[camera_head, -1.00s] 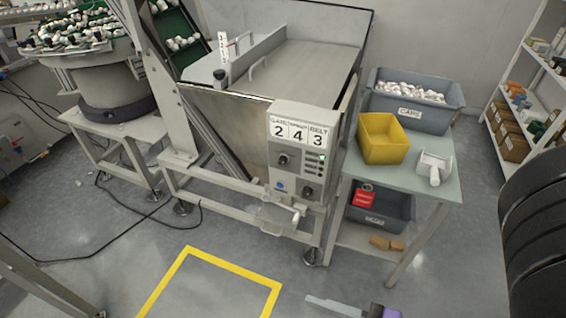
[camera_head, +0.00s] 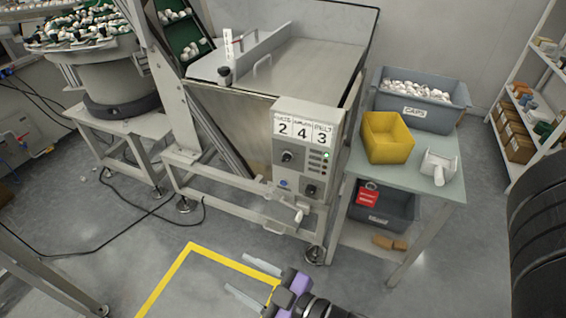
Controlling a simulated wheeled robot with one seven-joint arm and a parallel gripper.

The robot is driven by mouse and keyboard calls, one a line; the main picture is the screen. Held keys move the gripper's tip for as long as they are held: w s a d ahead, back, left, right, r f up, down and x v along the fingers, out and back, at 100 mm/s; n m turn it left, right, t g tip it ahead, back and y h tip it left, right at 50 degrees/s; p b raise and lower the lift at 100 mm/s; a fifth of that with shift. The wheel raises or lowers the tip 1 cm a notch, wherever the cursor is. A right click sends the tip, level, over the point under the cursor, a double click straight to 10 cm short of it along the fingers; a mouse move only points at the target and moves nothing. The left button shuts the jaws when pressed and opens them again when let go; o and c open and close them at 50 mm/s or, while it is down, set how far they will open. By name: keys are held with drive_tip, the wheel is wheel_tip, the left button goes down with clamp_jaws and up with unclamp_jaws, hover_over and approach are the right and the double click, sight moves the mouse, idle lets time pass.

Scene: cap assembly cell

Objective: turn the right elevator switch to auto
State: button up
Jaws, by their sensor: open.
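The grey control box (camera_head: 305,150) stands on the front of the hopper machine, with a label reading 2 4 3 on top. It has one dark rotary switch (camera_head: 287,156) at upper left and another dark rotary switch (camera_head: 311,190) at lower right. Their lettering and exact positions are too small to read, and I cannot tell which one is the elevator's. My gripper (camera_head: 253,282) is at the bottom middle, below and in front of the box. Its two pale fingers are spread apart and point left, with nothing between them. It is well apart from the switches.
A blue button (camera_head: 284,184) and a lit green lamp (camera_head: 325,156) are on the box. A side table (camera_head: 425,176) at right bears a yellow bin (camera_head: 388,137), a white scoop (camera_head: 439,167) and a grey caps crate (camera_head: 420,112). The floor inside the yellow line (camera_head: 166,282) is clear.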

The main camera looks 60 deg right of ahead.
drive_tip(key=w+d+f+m+g+h, duration=0.15)
drive_tip(key=w+d+f+h, duration=0.25)
drive_tip(key=w+d, duration=0.4)
drive_tip(key=w+d+f+m+g+h, duration=0.1)
drive_tip(key=w+d+f+g+h, duration=0.25)
drive_tip(key=w+d, duration=0.5)
drive_tip(key=m+g+h, duration=0.8)
drive_tip(key=g+h, duration=0.1)
drive_tip(key=g, duration=0.1)
approach(284, 160)
drive_tip(key=d, duration=0.2)
drive_tip(key=shift+n, duration=0.25)
drive_tip(key=d, duration=0.7)
drive_tip(key=shift+w+p, duration=0.3)
drive_tip(key=shift+p, duration=0.1)
drive_tip(key=shift+f, duration=0.1)
drive_tip(key=shift+c, duration=0.4)
clamp_jaws()
